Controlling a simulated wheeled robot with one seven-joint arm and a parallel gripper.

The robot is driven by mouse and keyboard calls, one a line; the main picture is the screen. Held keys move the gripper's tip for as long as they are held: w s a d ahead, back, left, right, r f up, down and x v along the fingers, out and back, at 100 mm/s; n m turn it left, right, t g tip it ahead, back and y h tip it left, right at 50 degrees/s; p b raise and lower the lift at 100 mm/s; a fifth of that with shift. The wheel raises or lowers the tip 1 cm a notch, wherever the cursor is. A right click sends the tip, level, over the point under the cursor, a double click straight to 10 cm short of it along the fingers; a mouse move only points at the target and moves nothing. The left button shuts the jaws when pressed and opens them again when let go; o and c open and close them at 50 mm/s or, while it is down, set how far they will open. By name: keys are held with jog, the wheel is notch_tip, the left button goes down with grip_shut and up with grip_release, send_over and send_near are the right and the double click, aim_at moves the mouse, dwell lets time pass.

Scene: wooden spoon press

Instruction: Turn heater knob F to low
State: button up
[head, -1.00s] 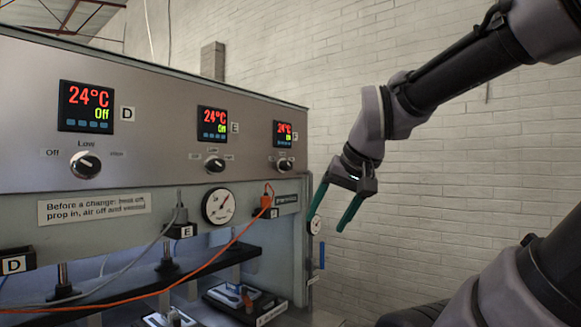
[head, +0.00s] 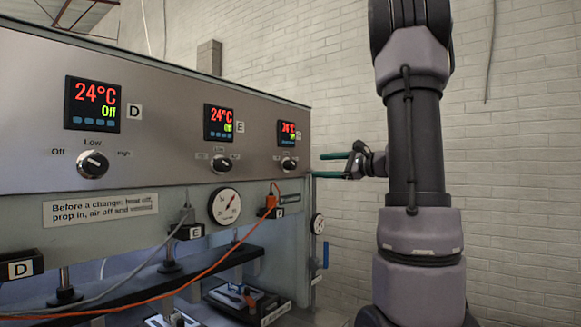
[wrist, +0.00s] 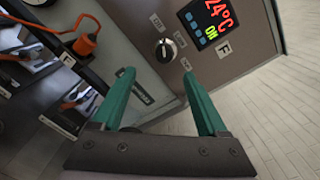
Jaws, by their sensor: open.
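Heater knob F (head: 288,165) is a small black knob at the right end of the grey panel, below the display (head: 287,133) beside the label F. In the wrist view, knob F (wrist: 166,50) is surrounded by Off, Low and High marks, and the display (wrist: 208,18) shows 24°C and green "On". I cannot tell for certain where its pointer sits. My gripper (head: 318,165) has two green fingers, spread open and empty, just right of the panel's end and pointing left. In the wrist view my gripper (wrist: 156,75) has its open fingertips just below the knob, apart from it in the picture.
Knobs D (head: 93,164) and E (head: 221,163) are farther left on the panel. An orange plug (head: 270,204) with its cable hangs below the panel, near a round gauge (head: 225,206). A small gauge (head: 317,224) is at the right side. A brick wall (head: 520,180) stands behind.

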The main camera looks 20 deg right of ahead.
aim_at(294, 165)
jog(key=x, duration=1)
jog(key=shift+w+d+r, duration=0.2)
jog(key=shift+w, duration=0.4)
grip_shut()
